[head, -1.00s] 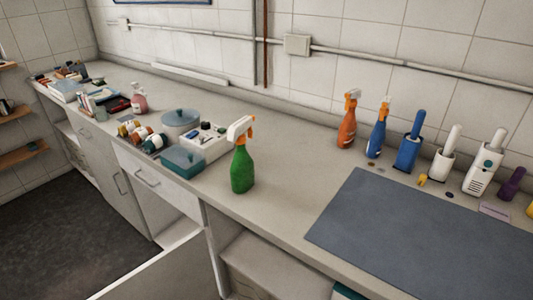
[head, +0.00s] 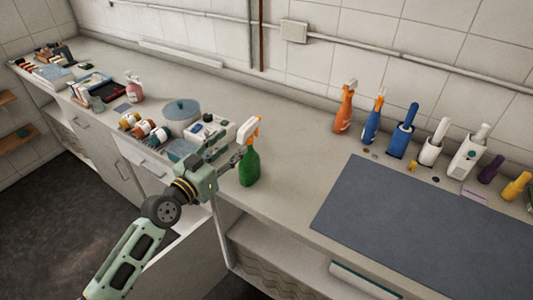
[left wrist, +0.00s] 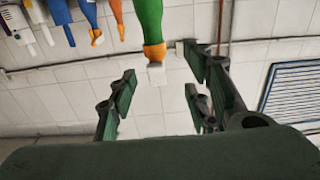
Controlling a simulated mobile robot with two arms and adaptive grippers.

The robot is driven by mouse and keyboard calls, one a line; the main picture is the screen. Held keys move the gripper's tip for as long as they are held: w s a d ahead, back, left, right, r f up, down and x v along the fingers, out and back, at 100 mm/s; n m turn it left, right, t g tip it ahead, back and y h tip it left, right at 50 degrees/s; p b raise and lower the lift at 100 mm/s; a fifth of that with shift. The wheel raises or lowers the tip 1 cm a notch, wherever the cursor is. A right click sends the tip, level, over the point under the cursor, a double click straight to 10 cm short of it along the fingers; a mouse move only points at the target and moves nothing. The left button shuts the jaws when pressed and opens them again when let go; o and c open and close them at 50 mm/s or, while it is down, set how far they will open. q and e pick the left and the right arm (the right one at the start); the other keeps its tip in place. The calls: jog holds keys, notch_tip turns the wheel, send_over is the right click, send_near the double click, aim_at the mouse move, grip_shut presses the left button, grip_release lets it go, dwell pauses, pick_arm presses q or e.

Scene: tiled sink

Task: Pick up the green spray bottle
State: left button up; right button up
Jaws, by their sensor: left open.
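The green spray bottle (head: 249,169) stands upright on the counter (head: 282,207), with a white and orange spray head. My left gripper (head: 235,157) is just left of the bottle at about its upper body height. In the left wrist view, which looks upside down, the bottle (left wrist: 150,18) shows at the top, beyond the space between the fingers. The left gripper's fingers (left wrist: 160,88) are apart, with nothing between them. In the head view the fingertips are small, and I cannot tell whether they touch the bottle. My right gripper is not in view.
A lidded pot (head: 181,109), a white tray (head: 222,130) and several small bottles crowd the counter to the left. A dark mat (head: 405,222) lies to the right. An orange bottle (head: 344,110), a blue one (head: 372,122) and other cleaning items line the back.

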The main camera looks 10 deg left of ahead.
aim_at(247, 131)
pick_arm(q)
jog(key=shift+w+d+r, duration=0.25)
jog(key=shift+w, duration=0.15)
jog(key=p+x, duration=0.2)
jog(key=x, duration=0.4)
jog(key=shift+d+r, duration=0.1)
jog(key=shift+r, duration=0.1)
jog(key=shift+w+d+f, duration=0.1)
jog(key=shift+w+d, duration=0.05)
jog(key=shift+w, duration=0.25)
grip_shut()
